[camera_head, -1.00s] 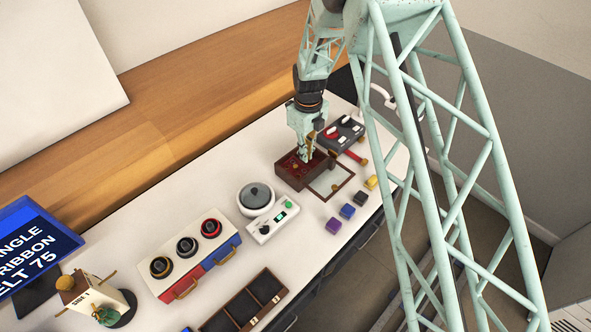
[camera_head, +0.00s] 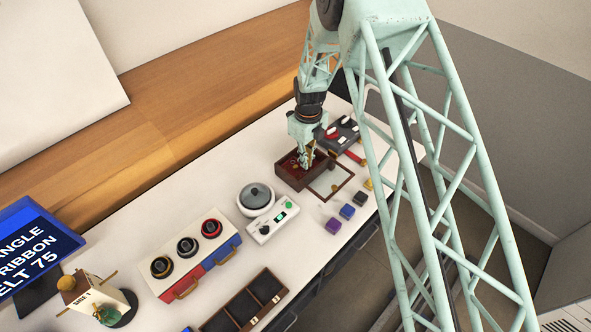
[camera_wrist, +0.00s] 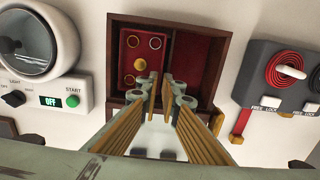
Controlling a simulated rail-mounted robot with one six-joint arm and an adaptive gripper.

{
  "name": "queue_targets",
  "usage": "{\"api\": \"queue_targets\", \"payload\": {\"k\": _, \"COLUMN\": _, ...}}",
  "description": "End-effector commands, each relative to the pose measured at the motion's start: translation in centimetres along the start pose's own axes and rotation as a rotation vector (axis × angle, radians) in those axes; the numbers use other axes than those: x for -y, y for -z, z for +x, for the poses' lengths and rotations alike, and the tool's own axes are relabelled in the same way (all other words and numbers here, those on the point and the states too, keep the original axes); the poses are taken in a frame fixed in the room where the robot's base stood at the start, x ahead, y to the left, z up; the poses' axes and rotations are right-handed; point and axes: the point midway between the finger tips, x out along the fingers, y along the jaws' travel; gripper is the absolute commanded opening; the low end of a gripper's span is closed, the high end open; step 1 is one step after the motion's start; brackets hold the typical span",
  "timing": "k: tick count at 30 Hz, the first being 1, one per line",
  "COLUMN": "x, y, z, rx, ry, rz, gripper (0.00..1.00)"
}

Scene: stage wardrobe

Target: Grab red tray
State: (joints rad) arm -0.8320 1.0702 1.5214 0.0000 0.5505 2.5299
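A red tray (camera_wrist: 131,55) with gold rings and a gold knob (camera_wrist: 140,65) sits in the left part of a dark wooden box (camera_wrist: 226,20) in the wrist view. The box also shows in the head view (camera_head: 291,181), where my gripper (camera_head: 304,166) hides part of its inside. My gripper (camera_wrist: 159,80) points down over the box, its fingertips just right of the knob. A narrow gap shows between the fingers, with nothing seen held in it. Whether a fingertip touches the tray or knob, I cannot tell. The fingers hide the tray's lower right area.
The box's glass lid (camera_head: 340,193) lies open in front. A grey switch panel (camera_wrist: 271,72) with a red coil stands close on the right. A white machine with a round lid (camera_head: 257,198) stands left. Small coloured blocks (camera_head: 347,211) lie in front.

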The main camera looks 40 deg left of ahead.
Motion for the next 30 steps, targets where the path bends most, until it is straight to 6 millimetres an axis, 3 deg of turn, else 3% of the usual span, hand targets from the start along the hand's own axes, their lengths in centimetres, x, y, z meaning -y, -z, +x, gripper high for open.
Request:
{"api": "queue_targets", "payload": {"k": 8, "x": 0.0, "y": 0.0, "z": 1.5, "rx": 0.001, "ry": 0.001, "rz": 0.0, "gripper": 0.05}}
{"api": "queue_targets", "payload": {"k": 25, "x": 0.0, "y": 0.0, "z": 1.6, "rx": 0.0, "ry": 0.0, "rz": 0.0, "gripper": 0.05}}
{"api": "queue_targets", "payload": {"k": 27, "x": 0.0, "y": 0.0, "z": 1.6, "rx": 0.0, "ry": 0.0, "rz": 0.0, "gripper": 0.0}}
{"api": "queue_targets", "payload": {"k": 30, "x": 0.0, "y": 0.0, "z": 1.6, "rx": 0.0, "ry": 0.0, "rz": 0.0, "gripper": 0.0}}
